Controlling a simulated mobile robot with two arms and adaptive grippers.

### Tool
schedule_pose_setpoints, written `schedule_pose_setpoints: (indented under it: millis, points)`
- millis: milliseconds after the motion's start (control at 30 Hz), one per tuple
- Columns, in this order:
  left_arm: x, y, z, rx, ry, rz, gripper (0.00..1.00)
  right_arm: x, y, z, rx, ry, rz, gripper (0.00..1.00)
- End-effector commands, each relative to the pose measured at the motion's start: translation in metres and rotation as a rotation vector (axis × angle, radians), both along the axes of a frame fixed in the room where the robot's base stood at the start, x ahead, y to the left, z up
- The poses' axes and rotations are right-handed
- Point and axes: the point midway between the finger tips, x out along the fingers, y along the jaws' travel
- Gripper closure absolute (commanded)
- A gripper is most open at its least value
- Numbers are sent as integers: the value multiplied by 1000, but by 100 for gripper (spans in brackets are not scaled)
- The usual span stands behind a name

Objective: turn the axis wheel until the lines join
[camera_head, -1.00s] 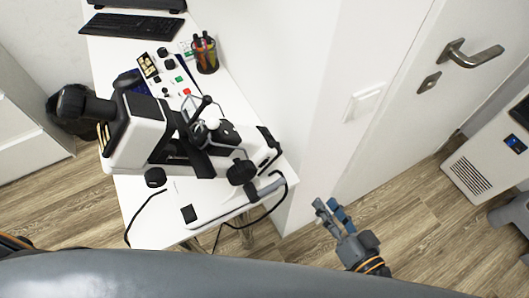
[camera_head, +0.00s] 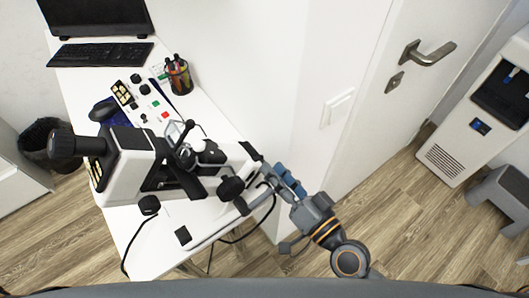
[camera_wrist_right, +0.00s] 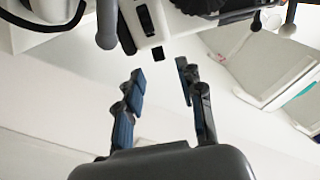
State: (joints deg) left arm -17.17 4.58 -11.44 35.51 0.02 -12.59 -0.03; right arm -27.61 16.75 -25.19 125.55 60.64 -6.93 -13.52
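A white and black eye-test instrument (camera_head: 130,165) stands on the white table. It has a black eyepiece (camera_head: 64,143) at its left end, a black round knob (camera_head: 231,188) on its near right side and another black knob (camera_head: 149,205) at its front. I cannot tell which knob is the axis wheel, and no lines show. My right gripper (camera_head: 279,180) is just right of the instrument's right end. In the right wrist view its fingers (camera_wrist_right: 160,73) are apart with nothing between them, and part of the instrument (camera_wrist_right: 150,22) lies beyond them. My left gripper is not in view.
A door with a handle (camera_head: 428,53) and a water dispenser (camera_head: 480,125) are at right. A black cable hangs at the table's near edge.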

Motion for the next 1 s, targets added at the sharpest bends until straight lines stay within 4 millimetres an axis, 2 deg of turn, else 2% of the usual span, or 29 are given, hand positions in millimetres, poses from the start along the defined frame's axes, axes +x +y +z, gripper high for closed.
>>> schedule_pose_setpoints:
  millis: [100, 300, 667, 833, 867, 1000]
  points:
    - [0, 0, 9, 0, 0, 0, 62, 18, 13, 3, 3, -1, -1, 62]
    - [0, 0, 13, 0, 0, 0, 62, 34, 24, 0, 0, 1, -1, 62]
    - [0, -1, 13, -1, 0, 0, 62, 37, 27, -1, -2, 1, 1, 62]
    - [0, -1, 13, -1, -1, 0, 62, 37, 27, -1, 0, 1, 1, 97]
    - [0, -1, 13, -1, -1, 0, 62, 37, 27, -1, -1, 1, 0, 100]
    - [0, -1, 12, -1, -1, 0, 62, 37, 27, -1, 0, 1, -1, 100]
